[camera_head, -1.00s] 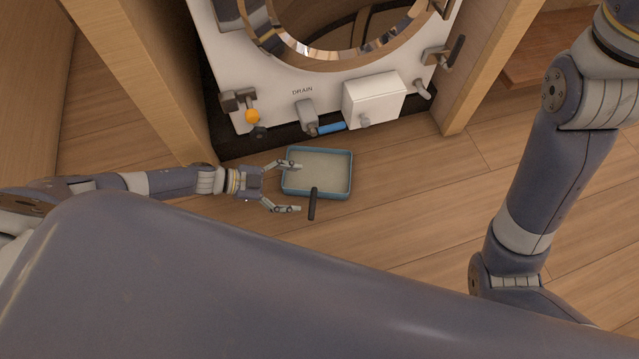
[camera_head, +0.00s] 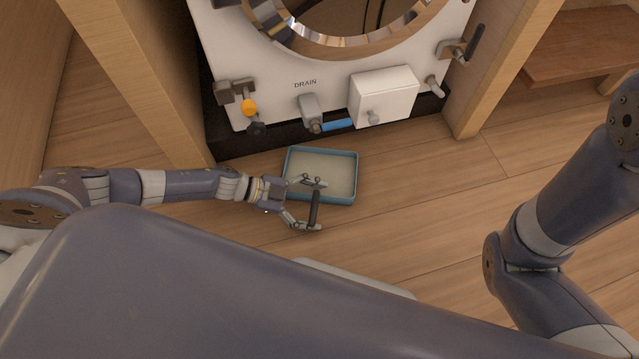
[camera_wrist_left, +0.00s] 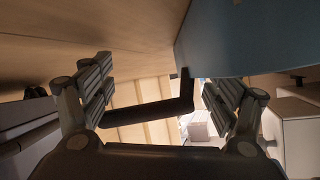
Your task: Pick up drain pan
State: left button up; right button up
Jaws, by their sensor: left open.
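The drain pan (camera_head: 341,171) is a shallow tray with a blue rim and a pale inside, lying on the floor in front of the white hull panel. Its dark handle (camera_head: 314,209) sticks out from the near side. My left gripper (camera_head: 318,206) is open at the handle, one finger over the pan's near left part and the other by the handle's near end. In the left wrist view the handle (camera_wrist_left: 150,114) shows between the open fingers (camera_wrist_left: 155,90), with the blue pan side (camera_wrist_left: 232,42) at the upper right. My right gripper is out of view.
The white panel (camera_head: 240,65) carries a blue lever (camera_head: 338,125), a white box (camera_head: 384,97) and an orange knob (camera_head: 249,107) just beyond the pan. Wooden posts stand at left (camera_head: 137,75) and right (camera_head: 505,70). The floor (camera_head: 420,200) right of the pan is clear.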

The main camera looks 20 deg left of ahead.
pick_arm(q)
jog(key=shift+d, duration=0.1)
grip_shut()
dwell(0.3)
jog(key=shift+w+r, duration=0.1)
jog(key=shift+r, duration=0.05)
